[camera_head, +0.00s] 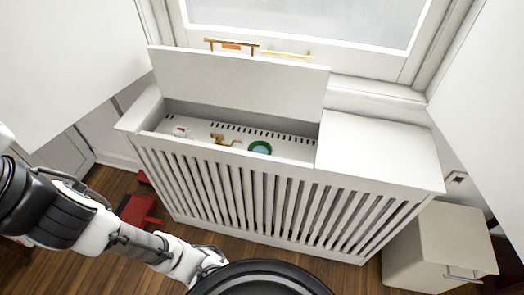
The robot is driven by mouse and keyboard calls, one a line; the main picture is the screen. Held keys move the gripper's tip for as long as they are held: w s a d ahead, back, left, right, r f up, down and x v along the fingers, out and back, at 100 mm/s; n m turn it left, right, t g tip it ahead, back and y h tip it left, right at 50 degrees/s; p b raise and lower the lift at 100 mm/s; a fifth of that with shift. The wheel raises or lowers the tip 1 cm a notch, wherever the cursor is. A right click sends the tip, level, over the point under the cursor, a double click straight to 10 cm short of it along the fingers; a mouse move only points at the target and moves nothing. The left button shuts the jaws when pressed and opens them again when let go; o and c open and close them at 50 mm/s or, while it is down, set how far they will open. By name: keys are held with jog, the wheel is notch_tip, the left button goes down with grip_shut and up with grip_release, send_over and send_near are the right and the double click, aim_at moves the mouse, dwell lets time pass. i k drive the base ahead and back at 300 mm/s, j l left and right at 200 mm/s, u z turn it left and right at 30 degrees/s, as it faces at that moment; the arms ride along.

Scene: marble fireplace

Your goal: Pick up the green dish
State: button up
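The green dish (251,149) is a small round piece with a green rim and a pale bluish centre. It lies inside the open top compartment of a white slatted cabinet (380,150), towards the compartment's right side. My arm comes in from the left edge and runs down to the bottom middle, in front of the cabinet and apart from the dish. A dark round part, probably mine, covers the bottom middle. My gripper's fingers do not show.
A raised white lid (240,82) stands behind the compartment. A brass-coloured item (222,139) and a small red-and-white item (181,131) lie left of the dish. A red object (139,209) is on the wooden floor. A pale small cabinet (440,247) stands at right.

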aim_at(262, 146)
jog(key=j+z, duration=0.15)
jog(key=z, duration=0.8)
jog(key=i, duration=0.45)
